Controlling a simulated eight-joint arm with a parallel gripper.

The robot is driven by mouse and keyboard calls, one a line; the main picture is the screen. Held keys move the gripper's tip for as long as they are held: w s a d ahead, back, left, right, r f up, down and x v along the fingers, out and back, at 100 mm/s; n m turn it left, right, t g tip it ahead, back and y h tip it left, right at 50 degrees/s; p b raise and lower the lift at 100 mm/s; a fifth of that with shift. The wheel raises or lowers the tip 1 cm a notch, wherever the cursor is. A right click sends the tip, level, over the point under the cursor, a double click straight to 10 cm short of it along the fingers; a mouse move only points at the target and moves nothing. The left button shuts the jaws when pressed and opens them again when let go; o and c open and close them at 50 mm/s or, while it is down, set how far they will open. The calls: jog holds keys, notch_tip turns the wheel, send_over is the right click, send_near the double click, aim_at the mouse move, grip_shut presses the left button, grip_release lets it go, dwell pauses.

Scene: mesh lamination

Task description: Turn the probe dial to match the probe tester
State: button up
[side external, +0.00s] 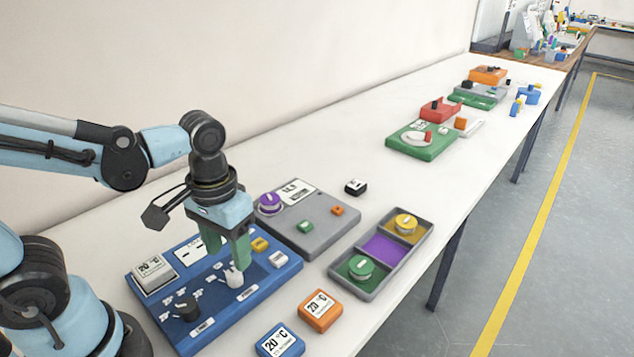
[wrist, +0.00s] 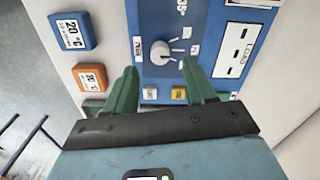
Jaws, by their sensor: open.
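The white dial (side external: 234,277) stands on the blue panel (side external: 197,340), beside a label that seems to read PROBE. The wrist view shows the same white dial (wrist: 160,53) with small white labels around it. My gripper (side external: 238,262) points down just above and behind this dial. In the wrist view my gripper (wrist: 159,68) is open, with its green fingers apart on either side of the dial's near side and nothing between them. Contact with the dial cannot be made out. Which object is the probe tester is not clear.
A black dial (side external: 187,308) is on the same panel. A grey box (side external: 318,236) with a purple dial and display stands behind. Orange (side external: 319,311) and blue (side external: 280,342) 20 °C blocks lie in front. A grey tray (side external: 366,290) with round pieces is to the right.

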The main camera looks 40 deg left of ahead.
aim_at(233, 272)
jog(key=shift+f, duration=2.7)
grip_shut()
jog(key=m, duration=0.8)
jog(key=shift+m, duration=0.6)
